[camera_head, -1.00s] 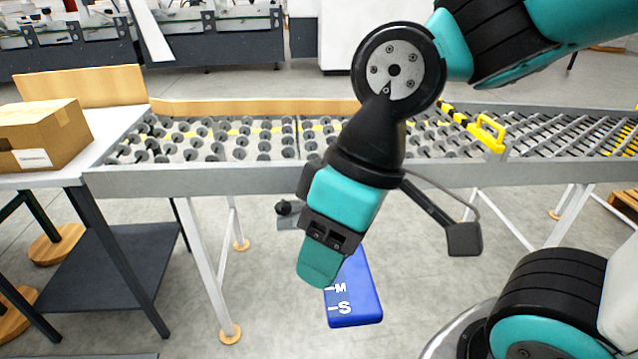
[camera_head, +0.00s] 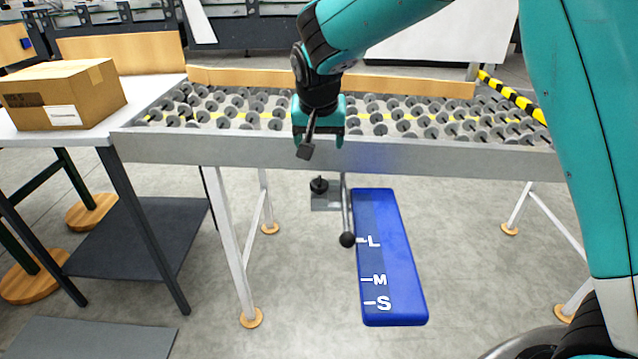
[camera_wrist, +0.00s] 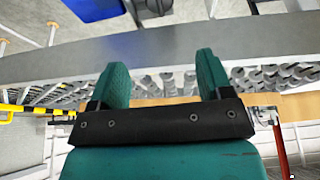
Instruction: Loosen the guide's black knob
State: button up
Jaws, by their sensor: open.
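The black knob (camera_head: 319,184) sits on a small grey bracket (camera_head: 325,201) below the conveyor's front rail. Beside it a lever with a black ball end (camera_head: 347,239) hangs down. A blue guide plate (camera_head: 391,262) marked L, M and S is to the right of the lever. My gripper (camera_head: 318,142) is at the front rail, above the knob in the picture and apart from it. In the wrist view my gripper (camera_wrist: 160,65) is open, with nothing between its fingers. The blue plate shows at the top edge there (camera_wrist: 95,8); a dark part beside it is cut off.
The grey front rail (camera_head: 400,156) and the roller conveyor (camera_head: 235,112) run across behind the guide. A cardboard box (camera_head: 62,95) stands on the white table at left. White conveyor legs (camera_head: 234,255) flank open floor in front.

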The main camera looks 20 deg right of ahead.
aim_at(319, 179)
jog(key=x, duration=1.5)
jog(key=shift+f, duration=0.35)
jog(key=shift+c, duration=0.2)
jog(key=c, duration=0.8)
